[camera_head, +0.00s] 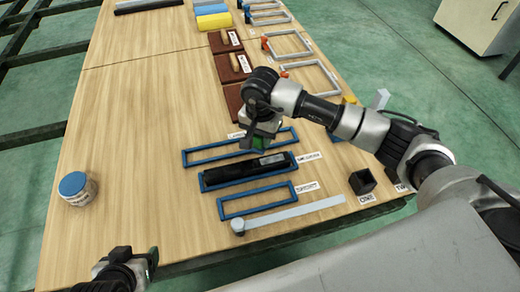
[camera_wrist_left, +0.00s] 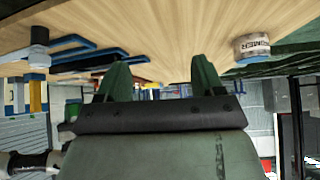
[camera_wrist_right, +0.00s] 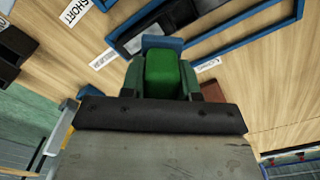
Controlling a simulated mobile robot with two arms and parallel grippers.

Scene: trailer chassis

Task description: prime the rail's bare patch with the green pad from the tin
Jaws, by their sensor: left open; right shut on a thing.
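My right gripper (camera_head: 262,140) is shut on the green pad (camera_wrist_right: 168,75), just above the far side of the black rail (camera_head: 232,173). A blue-grey strip shows at the pad's far end in the right wrist view; I cannot tell whether pad and rail touch. The rail lies in the middle blue frame (camera_head: 203,182). A small grey patch (camera_head: 272,159) shows on its right part. The tin (camera_head: 77,193), with a blue top, stands at the left; its PRIMER label shows in the left wrist view (camera_wrist_left: 252,48). My left gripper (camera_head: 138,262) is open and empty at the near table edge.
Blue frames lie beyond (camera_head: 205,154) and nearer (camera_head: 225,211) than the rail. A pale bar (camera_head: 295,212) lies in front, and a black open box (camera_head: 362,182) is at the right. Brown blocks (camera_head: 233,66) stand farther back. The table's left half is mostly clear.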

